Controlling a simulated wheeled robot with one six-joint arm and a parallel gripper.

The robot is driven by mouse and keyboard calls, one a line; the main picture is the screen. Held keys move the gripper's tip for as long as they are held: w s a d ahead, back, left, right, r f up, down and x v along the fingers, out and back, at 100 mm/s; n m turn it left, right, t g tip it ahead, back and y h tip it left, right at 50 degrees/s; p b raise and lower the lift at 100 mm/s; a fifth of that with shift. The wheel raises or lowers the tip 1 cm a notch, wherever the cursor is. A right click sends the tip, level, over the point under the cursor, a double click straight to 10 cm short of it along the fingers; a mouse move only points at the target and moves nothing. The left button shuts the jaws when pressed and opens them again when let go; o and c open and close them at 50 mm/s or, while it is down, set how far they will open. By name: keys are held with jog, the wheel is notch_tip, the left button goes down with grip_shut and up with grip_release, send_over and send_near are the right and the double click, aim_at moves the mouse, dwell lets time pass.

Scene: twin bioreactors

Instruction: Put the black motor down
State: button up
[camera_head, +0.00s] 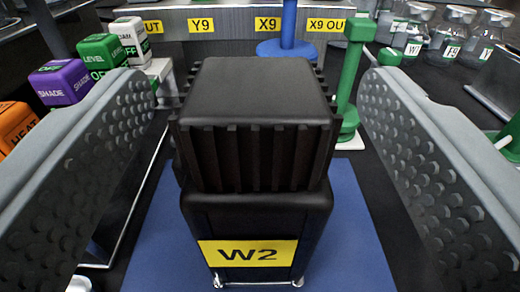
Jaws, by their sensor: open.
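The black motor (255,130) is a ribbed block with a smooth top and a yellow label reading W2. It stands upright in the middle of the view, over a blue mat (350,255). My gripper (258,150) is open, with one grey, dimpled finger at the left and one at the right of the motor. A gap shows between the motor and each finger.
Orange, purple and green cubes (58,82) stand at the left. A green post (350,75) and a blue post (288,35) stand close behind the motor. A grey ledge (230,20) with yellow labels runs across the back. Glass jars (455,30) stand at the back right.

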jog(key=shift+w, duration=1.3)
jog(key=shift+r, duration=0.1)
grip_shut()
